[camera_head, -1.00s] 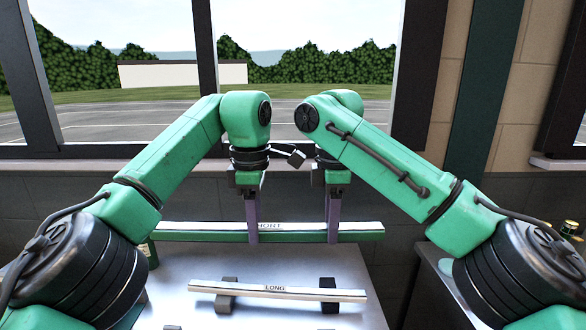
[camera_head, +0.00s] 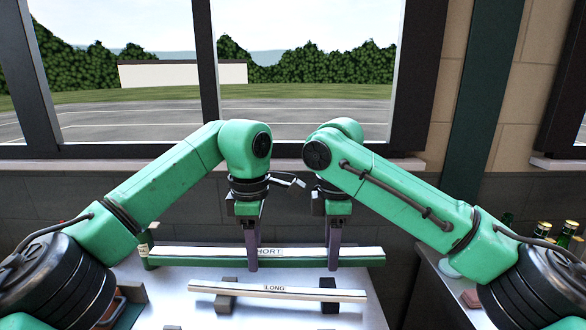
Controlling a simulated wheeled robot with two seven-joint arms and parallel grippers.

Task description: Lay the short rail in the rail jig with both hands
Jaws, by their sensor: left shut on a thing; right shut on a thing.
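The rail runs nearly level across the picture, behind the other rail. A white rail lettered "LONG" (camera_head: 310,293) lies across two dark blocks (camera_head: 226,303) (camera_head: 328,307) on the metal table. I cannot tell whether these blocks are the rail jig.
Green bottles (camera_head: 565,232) stand on a surface at the far right. A window fills the back.

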